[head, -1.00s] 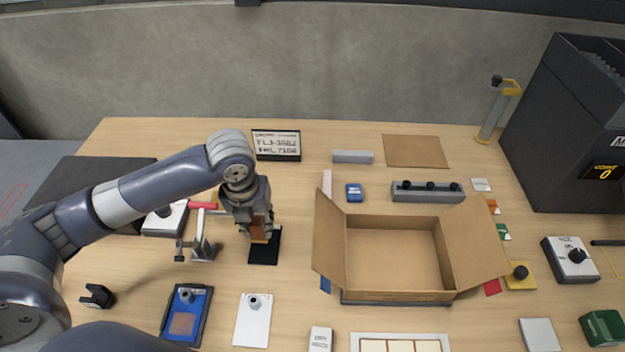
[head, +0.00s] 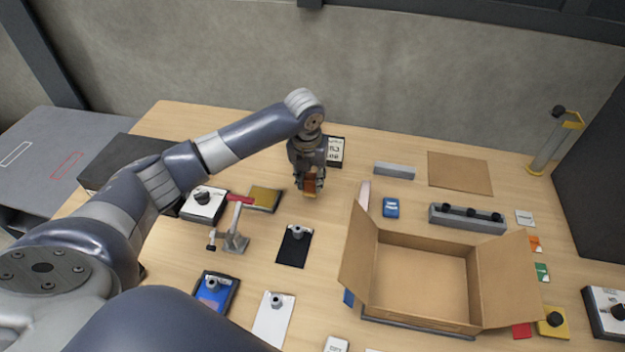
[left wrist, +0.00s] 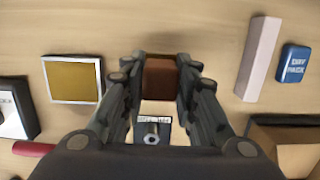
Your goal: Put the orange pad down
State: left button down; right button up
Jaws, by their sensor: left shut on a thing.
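The orange pad is a small orange-brown block (head: 309,185) between the fingers of my left gripper (head: 309,189). In the left wrist view the pad (left wrist: 160,78) sits between the two dark fingertips (left wrist: 160,82), and my left gripper is shut on it. In the head view the gripper points down near the wooden table top, behind the black plate with a metal knob (head: 293,246). I cannot tell whether the pad touches the table. My right gripper is not in view.
A yellow square tray (head: 264,198) and a red-handled clamp (head: 236,226) stand left of the gripper. A pink bar (head: 364,194), a blue block (head: 391,207) and an open cardboard box (head: 420,276) stand to the right. Bare table lies around the gripper.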

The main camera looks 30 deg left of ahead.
aim_at(312, 183)
pick_arm(q)
jog(key=shift+w+a, duration=0.2)
jog(key=shift+w, duration=0.65)
jog(key=shift+f+p, duration=0.65)
jog(key=shift+f, duration=1.2)
jog(key=shift+f, duration=0.15)
jog(key=c, duration=1.2)
grip_release()
jog(key=shift+c, duration=0.2)
jog(key=r, duration=0.4)
jog(key=s+r+b, duration=0.1)
jog(key=r, duration=0.7)
jog(key=shift+s+d+r, duration=0.1)
jog(key=shift+s+d, duration=0.05)
jog(key=shift+s, duration=0.2)
jog(key=shift+s, duration=0.1)
